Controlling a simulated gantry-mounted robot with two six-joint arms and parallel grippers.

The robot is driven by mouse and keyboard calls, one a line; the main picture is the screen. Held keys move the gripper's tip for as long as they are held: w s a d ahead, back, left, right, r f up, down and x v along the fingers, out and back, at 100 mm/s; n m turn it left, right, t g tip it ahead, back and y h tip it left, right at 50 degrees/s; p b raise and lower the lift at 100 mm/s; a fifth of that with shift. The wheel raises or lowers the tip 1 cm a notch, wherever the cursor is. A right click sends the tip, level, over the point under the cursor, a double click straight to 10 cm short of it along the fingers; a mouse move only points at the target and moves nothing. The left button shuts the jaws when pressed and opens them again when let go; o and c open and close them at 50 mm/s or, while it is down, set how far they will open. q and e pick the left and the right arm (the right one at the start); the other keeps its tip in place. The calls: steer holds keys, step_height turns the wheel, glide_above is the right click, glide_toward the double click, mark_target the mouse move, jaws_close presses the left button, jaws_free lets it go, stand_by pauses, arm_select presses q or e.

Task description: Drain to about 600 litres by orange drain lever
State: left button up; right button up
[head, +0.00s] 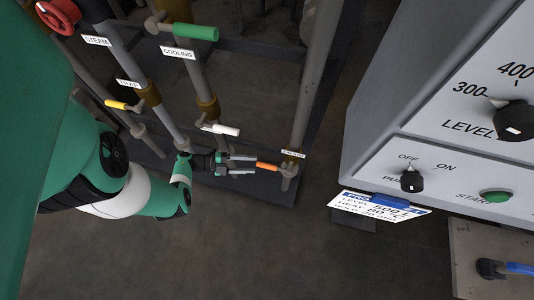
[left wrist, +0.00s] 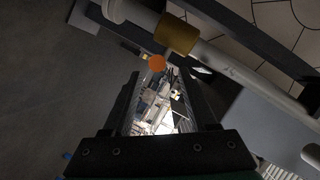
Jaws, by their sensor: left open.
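The orange drain lever (head: 267,166) sticks out to the left from its vertical pipe at the drain label (head: 293,154), low on the pipe rack. My left gripper (head: 256,165) is open, with its two fingers pointing right at the lever's free end. The lever's tip lies at or just beyond the fingertips; I cannot tell if they touch. In the left wrist view the lever shows end-on as an orange disc (left wrist: 157,62), between and just ahead of the open fingertips (left wrist: 160,76). My right gripper is not in view.
Other valves stand nearby: a white lever (head: 221,129), a yellow lever (head: 117,104), a green lever (head: 196,32) and a red handwheel (head: 58,14). The control panel on the right has a level knob (head: 515,121), pump switch (head: 411,181) and green start button (head: 496,196). A card (head: 378,207) hangs below.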

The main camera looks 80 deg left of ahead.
mark_target(264, 167)
arm_select(q)
steer(key=x, duration=0.3)
steer(key=b+x, duration=0.1)
steer(key=x, duration=0.2)
steer(key=shift+d+f+b, duration=0.2)
steer(key=shift+d+b, duration=0.05)
steer(key=shift+b, duration=0.05)
steer(key=shift+w+a, duration=0.1)
steer(key=shift+w, duration=0.4)
jaws_close()
steer(key=shift+r, duration=0.1)
stand_by(0.4)
